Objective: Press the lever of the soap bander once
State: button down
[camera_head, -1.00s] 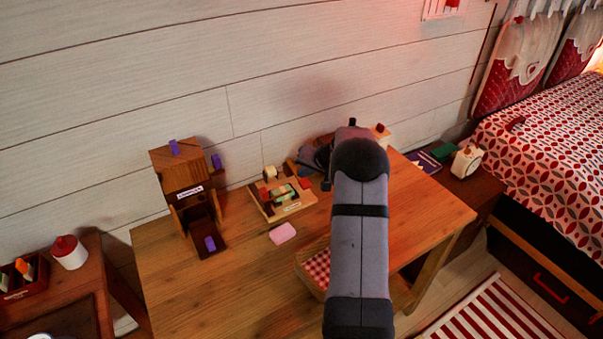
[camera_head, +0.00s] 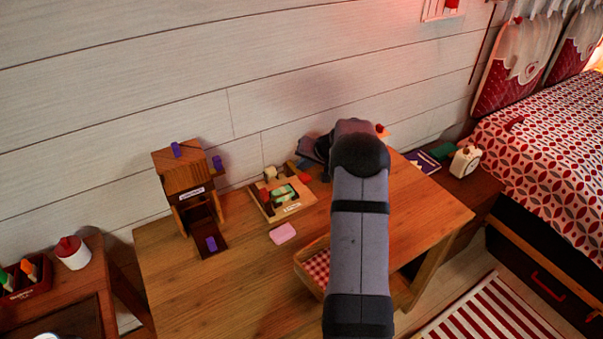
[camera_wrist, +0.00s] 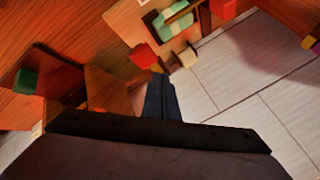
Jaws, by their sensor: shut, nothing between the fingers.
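The soap bander (camera_head: 291,210) is a small light-wood frame with a label on the desk by the wall. A green soap with a pale band (camera_head: 284,193) lies in it. A red block (camera_head: 304,178) is at its right end and another red piece (camera_head: 265,195) at its left; I cannot tell surely which is the lever's knob. In the wrist view the red block (camera_wrist: 143,55) and the green soap (camera_wrist: 175,22) show just beyond my gripper (camera_wrist: 160,85). My gripper (camera_head: 314,150) is shut and empty, behind and right of the bander, partly hidden by my arm.
A brown wooden dispenser (camera_head: 184,178) with purple blocks stands left of the bander. A pink soap (camera_head: 283,233) lies in front, near a checked-lined box (camera_head: 316,268). A green block (camera_wrist: 25,82) shows in the wrist view. The desk's front left (camera_head: 215,290) is clear.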

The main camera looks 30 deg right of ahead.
aim_at(301, 175)
jog(key=shift+w+r+p, duration=0.15)
jog(key=shift+r+p, duration=0.7)
jog(key=shift+r, duration=0.45)
jog(key=shift+w+r+p, duration=0.1)
jog(key=shift+r+p, duration=0.7)
jog(key=shift+r, duration=0.45)
jog(key=shift+a, duration=0.35)
jog(key=s+a+r+n+g+y, duration=0.1)
jog(key=s+a+n+g, duration=0.1)
jog(key=s+a, duration=0.55)
jog(key=s+a+r+n+g, duration=0.15)
jog(key=s+a, duration=0.35)
jog(key=a, duration=0.6)
jog(key=s+a+f+n+g+h, duration=0.1)
jog(key=s+a, duration=0.3)
jog(key=s, duration=0.8)
jog(key=s+a+f+n+g, duration=0.2)
jog(key=s+a+n+g, duration=0.1)
jog(key=s, duration=0.9)
jog(key=shift+a+h, duration=0.4)
jog(key=shift+a, duration=0.2)
